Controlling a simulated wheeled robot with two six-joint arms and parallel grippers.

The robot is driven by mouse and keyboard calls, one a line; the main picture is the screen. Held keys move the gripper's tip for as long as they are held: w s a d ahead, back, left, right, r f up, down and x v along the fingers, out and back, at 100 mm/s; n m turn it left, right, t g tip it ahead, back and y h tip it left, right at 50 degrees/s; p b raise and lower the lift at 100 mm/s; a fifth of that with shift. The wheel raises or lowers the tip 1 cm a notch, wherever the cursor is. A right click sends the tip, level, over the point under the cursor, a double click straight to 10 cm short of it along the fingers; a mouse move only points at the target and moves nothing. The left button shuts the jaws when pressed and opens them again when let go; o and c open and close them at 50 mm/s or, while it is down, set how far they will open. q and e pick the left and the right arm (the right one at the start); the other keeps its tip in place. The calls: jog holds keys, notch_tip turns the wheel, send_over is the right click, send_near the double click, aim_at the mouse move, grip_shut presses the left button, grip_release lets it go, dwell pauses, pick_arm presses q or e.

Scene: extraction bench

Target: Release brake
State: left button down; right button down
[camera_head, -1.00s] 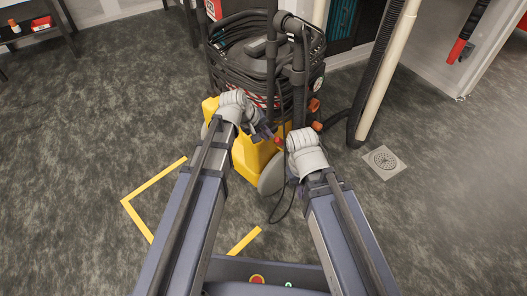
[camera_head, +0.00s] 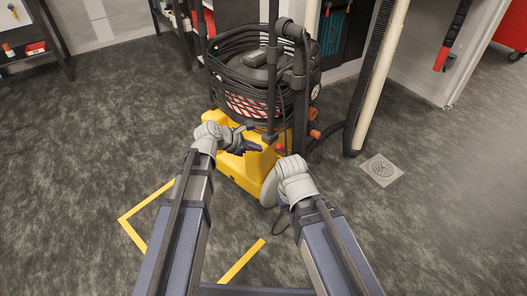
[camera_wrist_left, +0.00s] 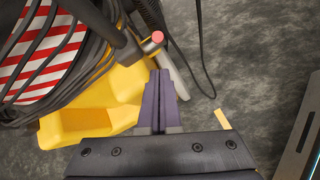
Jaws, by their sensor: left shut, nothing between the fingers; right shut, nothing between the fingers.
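The extraction machine has a yellow base (camera_head: 239,175) and a dark drum wrapped in black hose (camera_head: 262,75). A small red knob (camera_head: 278,148) sits at the right side of the base; in the left wrist view the red-tipped knob (camera_wrist_left: 157,37) is on a dark stub. My left gripper (camera_head: 247,146) is shut and empty, over the yellow base and left of the knob. Its purple fingers (camera_wrist_left: 157,82) point toward the knob with a visible gap in the picture. My right gripper (camera_head: 283,203) is low at the base's right side; its fingers are mostly hidden by my wrist.
A red-and-white striped band (camera_head: 250,107) circles the drum. A black hose and pale pipe (camera_head: 382,75) stand right of the machine, near a floor drain (camera_head: 381,170). Yellow tape (camera_head: 135,222) marks the floor. Open floor lies to the left and right.

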aim_at(281, 148)
pick_arm(q)
jog(key=b+x, duration=0.6)
jog(key=x, duration=0.3)
jog(key=shift+w+d+f, duration=0.15)
jog(key=shift+f, duration=0.05)
jog(key=w+d+r+g+y+p, duration=0.1)
jog(key=p, duration=0.2)
jog(key=w+d+r+g+y+p, duration=0.1)
jog(key=p, duration=0.1)
jog(key=shift+w+r+p, duration=0.3)
jog(key=shift+p, duration=0.1)
jog(key=shift+r, duration=0.1)
